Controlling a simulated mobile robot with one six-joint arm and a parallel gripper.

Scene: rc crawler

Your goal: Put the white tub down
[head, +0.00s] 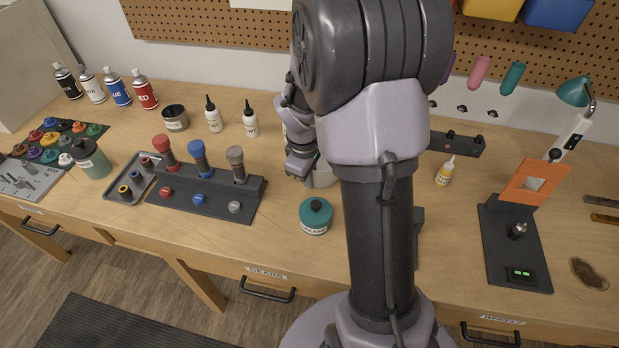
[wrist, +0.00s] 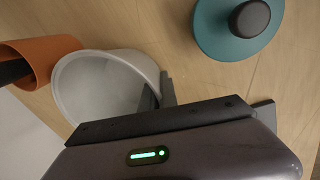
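The white tub (wrist: 88,88) is in the wrist view, with its open mouth toward the camera and its inside looking empty. My gripper (wrist: 158,92) has its fingers close together at the tub's right wall. One finger shows inside the rim and the other outside, pinching the wall. In the head view the tub (head: 324,176) is a pale patch beside my gripper (head: 299,172), mostly hidden by my arm. I cannot tell whether its base touches the table.
A teal lidded jar (head: 315,217) stands just in front of the tub. An orange cup (wrist: 40,58) is close to the tub in the wrist view. A dark rack (head: 205,200) of handled tools is to the left. Two white bottles (head: 213,118) stand behind. Bare bench lies left of the jar.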

